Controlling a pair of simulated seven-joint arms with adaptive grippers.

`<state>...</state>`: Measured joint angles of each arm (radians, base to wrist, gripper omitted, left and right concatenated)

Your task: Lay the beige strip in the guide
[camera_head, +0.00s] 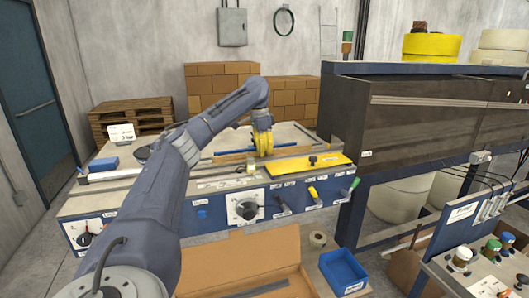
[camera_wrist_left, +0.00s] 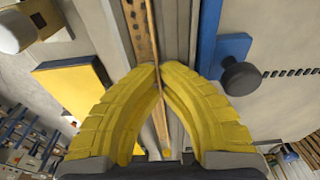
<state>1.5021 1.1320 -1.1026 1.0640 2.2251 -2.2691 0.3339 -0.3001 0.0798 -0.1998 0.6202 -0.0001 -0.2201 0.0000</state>
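My left gripper (camera_head: 262,151) has yellow fingers and points down at the bench top. In the left wrist view its fingertips (camera_wrist_left: 158,68) come together on a thin beige-brown strip (camera_wrist_left: 159,110), which runs lengthwise between the fingers. In the head view the strip (camera_head: 290,151) extends to both sides of the fingers. The guide looks like the long grey metal channel (camera_wrist_left: 175,30) beside the strip; whether the strip is seated in it cannot be told. A brown spotted band (camera_wrist_left: 141,28) lies alongside. My right gripper is not in view.
A blue bar (camera_head: 228,152) runs behind the strip. A large dark machine (camera_head: 345,115) stands at right. A blue bin (camera_head: 343,270) and an open cardboard box (camera_head: 235,262) are in front.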

